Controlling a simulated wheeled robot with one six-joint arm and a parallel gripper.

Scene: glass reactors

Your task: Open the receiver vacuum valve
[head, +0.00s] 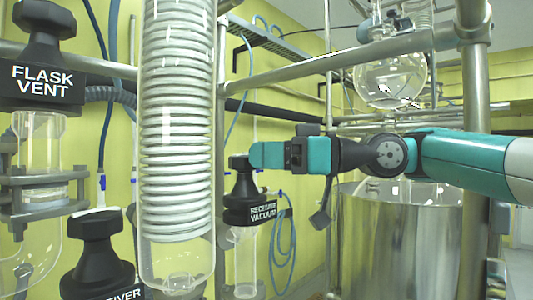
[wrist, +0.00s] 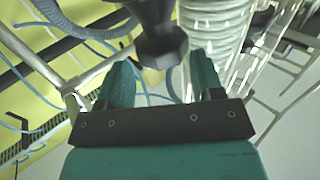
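The receiver vacuum valve (head: 250,208) is a black knob with a white "RECEIVER VACUUM" label on a glass neck, in the middle of the head view. My gripper (head: 256,155) comes in from the right, its teal fingertips at the upper right of the knob's handle. In the wrist view my gripper (wrist: 160,62) has its two fingers spread, and a black knob (wrist: 160,45) shows between and just beyond the tips. I cannot tell whether a finger touches it. The far finger is hidden in the head view.
A glass coil condenser (head: 178,130) stands just left of the valve. The black "FLASK VENT" knob (head: 42,65) and another black knob (head: 100,255) are further left. A steel post (head: 472,150) and a steel vessel (head: 410,240) stand on the right. Blue hoses (head: 285,240) hang behind the valve.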

